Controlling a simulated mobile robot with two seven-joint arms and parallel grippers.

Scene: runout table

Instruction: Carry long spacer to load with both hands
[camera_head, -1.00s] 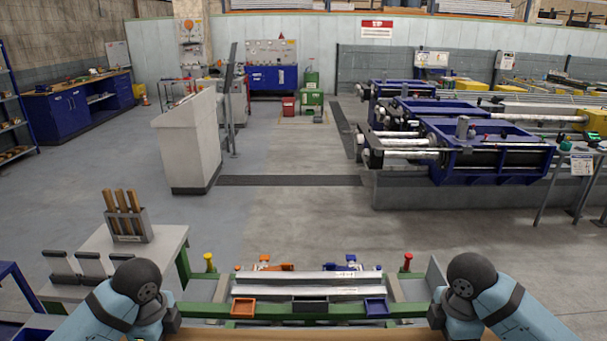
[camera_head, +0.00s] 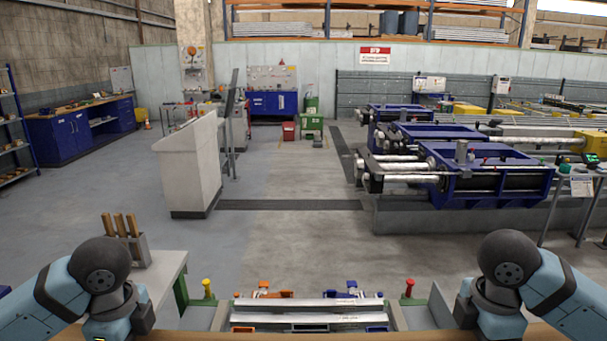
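A long light-brown wooden bar, which I take as the long spacer (camera_head: 300,336), crosses the bottom edge of the head view. Only its upper part shows. My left gripper (camera_head: 115,328) is at its left part and my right gripper (camera_head: 492,318) at its right part. The fingertips are hidden below my wrists. The bar keeps with both hands as they move, so both look shut on it. I cannot tell which thing is the load; long silver bars (camera_head: 308,303) lie on the stand just beyond the spacer.
The stand has a yellow-topped post (camera_head: 207,288) and a red-topped post (camera_head: 409,288). A grey holder with wooden handles (camera_head: 135,248) stands on a side table at left. A white cabinet (camera_head: 190,168) and blue machines (camera_head: 480,180) stand farther off. Open floor (camera_head: 290,240) lies between.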

